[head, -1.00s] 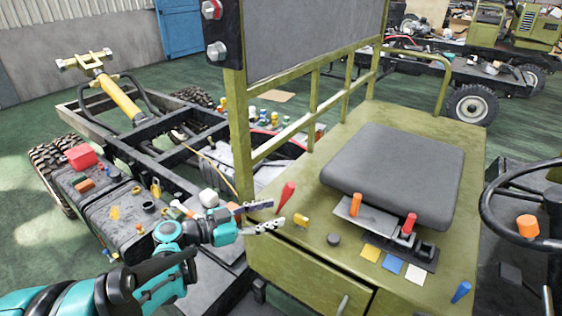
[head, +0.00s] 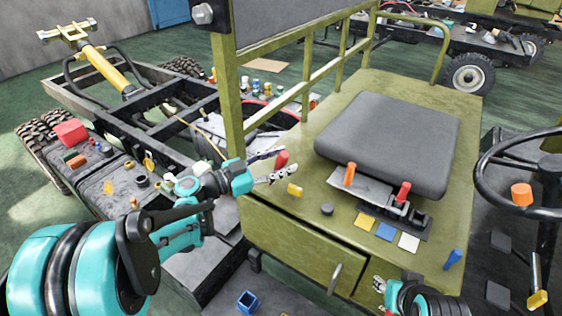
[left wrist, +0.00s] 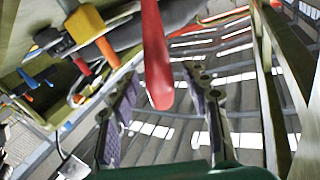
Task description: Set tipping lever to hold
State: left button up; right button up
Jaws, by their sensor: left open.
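A red-handled lever (head: 282,158) stands at the left edge of the olive seat box. My left gripper (head: 289,162) is open, with its fingers either side of the red handle in the head view. In the left wrist view the red handle (left wrist: 156,55) hangs down between the open fingers (left wrist: 163,76); I cannot tell whether they touch it. Another red-handled lever (head: 402,192) stands in a dark slotted plate beside yellow, blue and white squares (head: 387,231). I cannot tell which lever is the tipping one. My right gripper (head: 380,290) is partly visible at the bottom; its jaws are unclear.
A yellow knob (head: 294,189), a black knob (head: 327,209) and an orange-handled lever (head: 350,174) are nearby on the box. A grey seat cushion (head: 390,140) lies behind. The olive rail (head: 290,100) rises close to my left gripper. A steering wheel (head: 515,190) is at right.

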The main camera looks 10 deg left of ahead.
pick_arm(q)
grip_shut()
jog(key=a+n+b, duration=0.1)
jog(key=w+a+n, duration=0.1)
jog(key=a+n+t+h+b, duration=0.1)
jog(key=shift+w+a+r+b, duration=0.2)
jog(key=shift+w+a+b, duration=0.05)
jog(key=shift+a+b, duration=0.1)
jog(key=shift+a+r+n+t, duration=0.1)
jog(key=shift+r+n+t, duration=0.05)
jog(key=shift+n+t, duration=0.2)
grip_release()
